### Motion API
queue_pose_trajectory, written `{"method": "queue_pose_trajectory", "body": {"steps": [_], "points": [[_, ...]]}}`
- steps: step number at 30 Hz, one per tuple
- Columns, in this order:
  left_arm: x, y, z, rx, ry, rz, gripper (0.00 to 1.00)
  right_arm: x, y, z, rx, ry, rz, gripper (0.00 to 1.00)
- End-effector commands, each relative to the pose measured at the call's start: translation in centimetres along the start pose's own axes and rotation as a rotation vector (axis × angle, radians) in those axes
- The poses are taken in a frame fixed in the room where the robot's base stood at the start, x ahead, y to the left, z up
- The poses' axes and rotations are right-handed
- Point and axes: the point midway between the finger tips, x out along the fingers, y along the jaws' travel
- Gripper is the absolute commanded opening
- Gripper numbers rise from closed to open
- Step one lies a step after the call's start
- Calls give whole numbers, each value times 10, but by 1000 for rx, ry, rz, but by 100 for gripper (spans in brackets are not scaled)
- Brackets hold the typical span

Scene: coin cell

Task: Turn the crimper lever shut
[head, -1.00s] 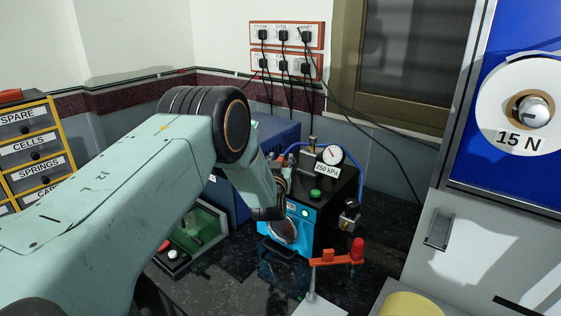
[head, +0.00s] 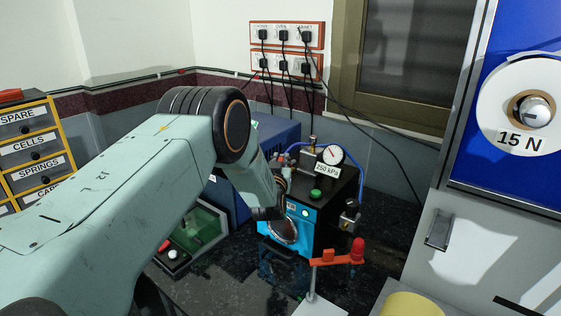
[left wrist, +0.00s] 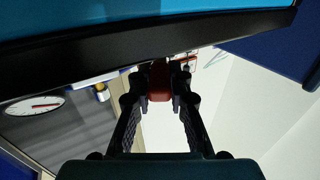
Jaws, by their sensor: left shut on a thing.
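The crimper is a black box with a bright blue front (head: 305,218), standing on the dark bench in the head view. It carries a gauge and a green button. In the left wrist view the blue front (left wrist: 200,25) and a black edge cross the top. My left gripper (left wrist: 160,88) has its two fingers shut on a dark red lever grip (left wrist: 160,72), just at that black edge. In the head view my left wrist is close in front of the crimper and hides most of the lever and fingers. My right gripper is not in view.
A pressure gauge (head: 332,154) labelled 250 kPa stands on the crimper. An orange arm with a red knob (head: 337,259) stands on a post in front. A green-lined tray (head: 208,227) lies to the left, and labelled drawers (head: 30,145) stand far left.

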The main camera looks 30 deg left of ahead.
Motion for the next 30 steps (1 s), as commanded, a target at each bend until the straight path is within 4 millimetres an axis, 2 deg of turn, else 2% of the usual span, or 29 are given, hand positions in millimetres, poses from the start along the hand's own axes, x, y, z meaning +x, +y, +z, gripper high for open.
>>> {"method": "queue_pose_trajectory", "body": {"steps": [8, 30], "points": [[0, -4, 0, -1, 0, 54, 0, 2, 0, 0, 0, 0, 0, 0], [5, -19, 1, 0, 2, 454, 0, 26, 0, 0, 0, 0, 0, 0]]}}
